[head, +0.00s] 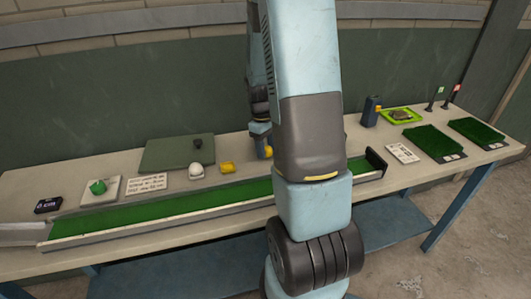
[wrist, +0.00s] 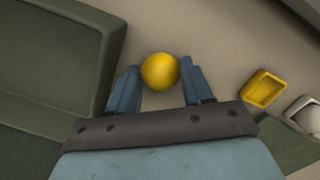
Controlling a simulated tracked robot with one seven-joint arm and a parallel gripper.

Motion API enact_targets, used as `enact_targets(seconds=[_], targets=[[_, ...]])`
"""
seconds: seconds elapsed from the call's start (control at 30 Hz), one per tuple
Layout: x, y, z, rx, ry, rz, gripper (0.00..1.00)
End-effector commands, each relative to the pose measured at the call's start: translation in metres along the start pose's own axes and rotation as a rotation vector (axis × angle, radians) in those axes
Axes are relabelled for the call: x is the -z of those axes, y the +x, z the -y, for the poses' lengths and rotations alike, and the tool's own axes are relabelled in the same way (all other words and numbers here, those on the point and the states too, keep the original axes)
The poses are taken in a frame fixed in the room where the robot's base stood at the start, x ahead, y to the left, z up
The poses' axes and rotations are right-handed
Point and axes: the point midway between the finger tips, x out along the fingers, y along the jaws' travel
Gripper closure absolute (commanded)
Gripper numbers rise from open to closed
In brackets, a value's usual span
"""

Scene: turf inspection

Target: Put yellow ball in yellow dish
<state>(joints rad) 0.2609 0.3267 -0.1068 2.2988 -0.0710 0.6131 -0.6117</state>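The yellow ball (wrist: 159,71) shows in the wrist view between the fingertips of my gripper (wrist: 160,76). The fingers are spread, one on each side of the ball, with little or no gap; I cannot tell whether they touch it. In the head view my gripper (head: 262,143) is low over the bench, and the ball (head: 268,152) partly shows beside it. The yellow dish (head: 227,167) is a small square tray on the bench, left of the gripper. It shows at the right in the wrist view (wrist: 263,88) and looks empty.
A white ball (head: 196,171) sits beside the dish. A dark green board (head: 165,155) lies behind, with a small dark object on it. A long green turf strip (head: 160,207) runs along the front. A blue-grey device (head: 371,112) and a lime tray (head: 383,115) are at right.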

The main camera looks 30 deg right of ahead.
Motion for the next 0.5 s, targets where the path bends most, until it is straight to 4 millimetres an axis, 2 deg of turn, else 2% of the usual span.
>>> enact_targets(seconds=[0.07, 0.4, 0.5], targets=[[0.0, -0.0001, 0.0, 0.0, 0.0, 0.0, 0.58], [0.0001, -0.0001, 0.0001, 0.0, 0.0, 0.0, 0.9], [0.0001, -0.0001, 0.0002, 0.0, 0.0, 0.0, 0.9]])
